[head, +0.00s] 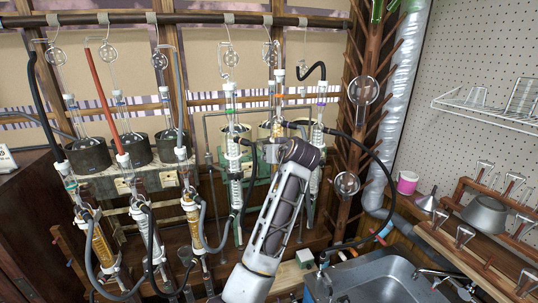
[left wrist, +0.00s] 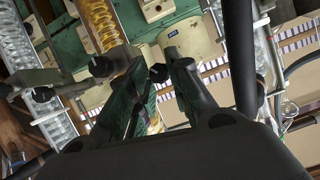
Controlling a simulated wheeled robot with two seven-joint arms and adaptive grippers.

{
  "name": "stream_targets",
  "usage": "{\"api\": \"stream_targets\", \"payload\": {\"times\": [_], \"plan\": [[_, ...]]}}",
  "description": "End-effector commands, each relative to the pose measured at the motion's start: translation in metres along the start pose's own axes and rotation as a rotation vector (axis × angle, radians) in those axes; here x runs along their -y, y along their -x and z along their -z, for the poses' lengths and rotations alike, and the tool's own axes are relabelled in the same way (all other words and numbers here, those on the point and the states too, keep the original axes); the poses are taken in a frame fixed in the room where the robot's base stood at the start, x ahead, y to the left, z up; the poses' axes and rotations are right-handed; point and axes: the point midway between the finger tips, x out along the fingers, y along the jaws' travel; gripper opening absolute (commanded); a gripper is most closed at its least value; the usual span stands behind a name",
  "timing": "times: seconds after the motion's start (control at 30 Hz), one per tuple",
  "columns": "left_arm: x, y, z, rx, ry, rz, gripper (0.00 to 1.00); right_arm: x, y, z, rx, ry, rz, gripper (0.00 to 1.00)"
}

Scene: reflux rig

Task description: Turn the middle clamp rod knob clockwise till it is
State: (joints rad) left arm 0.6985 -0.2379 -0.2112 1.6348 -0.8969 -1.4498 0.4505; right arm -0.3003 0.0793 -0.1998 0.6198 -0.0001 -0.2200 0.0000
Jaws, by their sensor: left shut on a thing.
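My left gripper (head: 272,152) reaches up to the glassware rig at the middle right in the head view; my own wrist hides most of its fingers there. In the left wrist view its two dark fingers (left wrist: 158,82) are closed on a small black knob (left wrist: 158,73), which shows between the fingertips. The knob is hidden in the head view, and its turn angle cannot be read. My right gripper is not in view.
Glass condensers (head: 236,165) with black hoses stand close on the left of my arm. A looping black hose (head: 388,170) hangs to the right. A wooden drying rack (head: 350,120) with round flasks and a metal sink (head: 385,280) are farther right.

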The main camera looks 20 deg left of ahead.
Motion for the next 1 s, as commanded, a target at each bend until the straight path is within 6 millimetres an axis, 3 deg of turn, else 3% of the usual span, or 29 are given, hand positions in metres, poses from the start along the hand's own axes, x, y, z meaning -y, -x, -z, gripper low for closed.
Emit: {"api": "stream_targets", "payload": {"times": [0.6,1.0], "plan": [[-0.0056,0.0000,0.0002,-0.004,-0.510,0.212,0.00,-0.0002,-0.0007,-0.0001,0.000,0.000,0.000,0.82],[-0.0070,0.0000,-0.0006,-0.005,-0.648,0.268,0.00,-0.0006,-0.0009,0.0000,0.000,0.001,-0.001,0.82]]}}
